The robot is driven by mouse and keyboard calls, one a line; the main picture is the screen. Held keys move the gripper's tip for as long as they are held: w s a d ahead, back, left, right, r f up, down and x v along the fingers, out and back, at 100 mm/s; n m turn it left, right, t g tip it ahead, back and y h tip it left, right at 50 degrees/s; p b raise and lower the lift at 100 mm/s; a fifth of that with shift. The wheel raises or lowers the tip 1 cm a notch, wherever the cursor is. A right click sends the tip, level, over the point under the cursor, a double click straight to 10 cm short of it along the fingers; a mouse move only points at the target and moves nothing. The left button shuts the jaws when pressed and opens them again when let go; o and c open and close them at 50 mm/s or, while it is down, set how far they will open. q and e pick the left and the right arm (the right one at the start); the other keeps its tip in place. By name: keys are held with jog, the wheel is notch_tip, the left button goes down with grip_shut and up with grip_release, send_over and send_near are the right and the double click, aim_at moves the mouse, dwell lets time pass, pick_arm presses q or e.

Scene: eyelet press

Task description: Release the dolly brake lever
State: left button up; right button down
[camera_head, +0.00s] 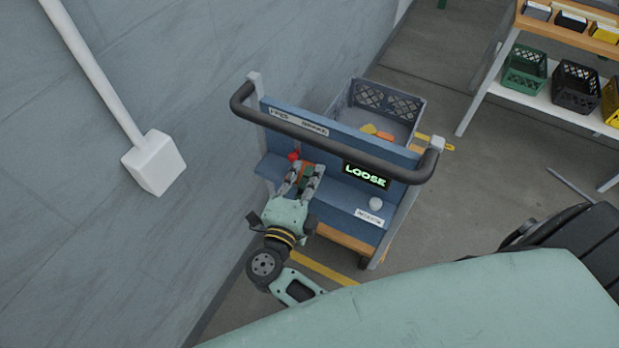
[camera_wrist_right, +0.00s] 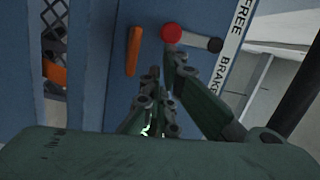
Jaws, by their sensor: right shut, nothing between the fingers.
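The red knob also shows in the head view (camera_head: 294,155), low on the blue dolly panel (camera_head: 331,141). My right gripper (camera_head: 307,167) is at the panel close to the knob, shut and empty. In the right wrist view its fingertips (camera_wrist_right: 165,72) lie just below the knob; whether they touch it I cannot tell. A lit display (camera_head: 366,176) on the dolly reads LOOSE. My left gripper is not in view.
A black handlebar (camera_head: 335,137) spans the dolly above my right gripper. An orange bar (camera_wrist_right: 133,50) stands left of the knob. A grey crate (camera_head: 375,100) is behind the panel. A grey wall (camera_head: 215,110) is close on the left. Shelves with crates (camera_head: 525,68) stand at upper right.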

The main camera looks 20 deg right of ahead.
jog(key=shift+w+a+f, duration=0.15)
jog(key=shift+w+f, duration=0.15)
dwell(0.5)
